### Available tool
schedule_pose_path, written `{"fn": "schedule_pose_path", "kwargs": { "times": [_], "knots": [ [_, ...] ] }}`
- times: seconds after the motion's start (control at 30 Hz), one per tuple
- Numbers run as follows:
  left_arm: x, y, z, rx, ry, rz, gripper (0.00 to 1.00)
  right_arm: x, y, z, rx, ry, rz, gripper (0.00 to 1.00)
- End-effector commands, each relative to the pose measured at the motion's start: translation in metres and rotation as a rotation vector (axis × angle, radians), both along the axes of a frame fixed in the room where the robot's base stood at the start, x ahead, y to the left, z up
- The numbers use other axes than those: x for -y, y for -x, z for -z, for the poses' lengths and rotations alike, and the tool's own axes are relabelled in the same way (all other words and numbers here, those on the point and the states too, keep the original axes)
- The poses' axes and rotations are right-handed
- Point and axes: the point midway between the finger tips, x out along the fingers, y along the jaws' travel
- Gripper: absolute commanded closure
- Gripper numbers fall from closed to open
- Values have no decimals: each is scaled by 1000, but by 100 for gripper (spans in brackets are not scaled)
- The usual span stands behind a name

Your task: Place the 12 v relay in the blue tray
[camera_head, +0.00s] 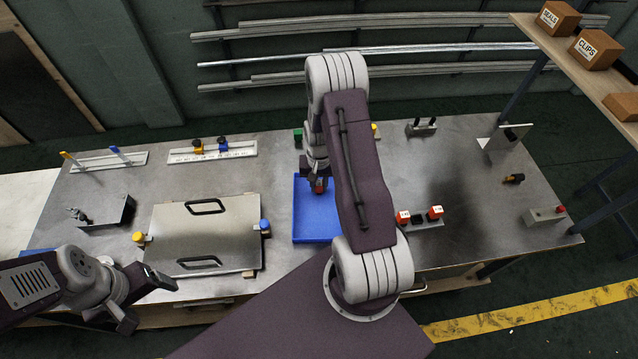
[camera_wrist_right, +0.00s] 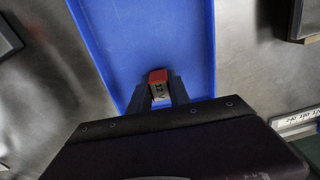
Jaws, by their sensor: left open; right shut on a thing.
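The relay (camera_wrist_right: 158,85) is a small red-topped block with "12 V" on its pale side. My right gripper (camera_wrist_right: 160,92) is shut on it, and both are over the blue tray in the right wrist view. In the head view the relay shows as a red spot (camera_head: 320,186) below my right gripper, partly hidden by the arm. The blue tray (camera_head: 313,226) lies on the metal table, its right part hidden by my right arm. Whether the relay touches the tray floor I cannot tell. My left gripper (camera_head: 148,300) is open and empty at the table's front left edge.
A metal plate with two black handles (camera_head: 205,235) lies left of the tray. A holder with red blocks (camera_head: 420,220) stands right of my right arm. A green block (camera_head: 298,136) is behind the tray. A shelf with boxes (camera_head: 595,48) is at upper right.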

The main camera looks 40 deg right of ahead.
Motion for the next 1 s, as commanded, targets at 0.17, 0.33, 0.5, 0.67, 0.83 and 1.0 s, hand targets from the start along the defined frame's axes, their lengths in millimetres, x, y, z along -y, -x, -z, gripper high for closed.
{"fn": "schedule_pose_path", "kwargs": {
  "times": [0.17,0.33,0.5,0.67,0.83,1.0],
  "knots": [
    [0,0,2,0,0,0,21,0,0,1,0,0,0,100],
    [0,0,3,0,0,0,21,0,0,3,0,0,0,60],
    [0,0,3,0,0,0,21,0,0,3,0,0,0,55],
    [0,0,2,0,0,0,21,0,0,2,0,0,0,55],
    [0,0,4,0,0,0,21,1,-1,-17,5,2,0,55],
    [0,0,9,0,0,0,21,1,-2,-56,8,3,0,55]
  ]
}}
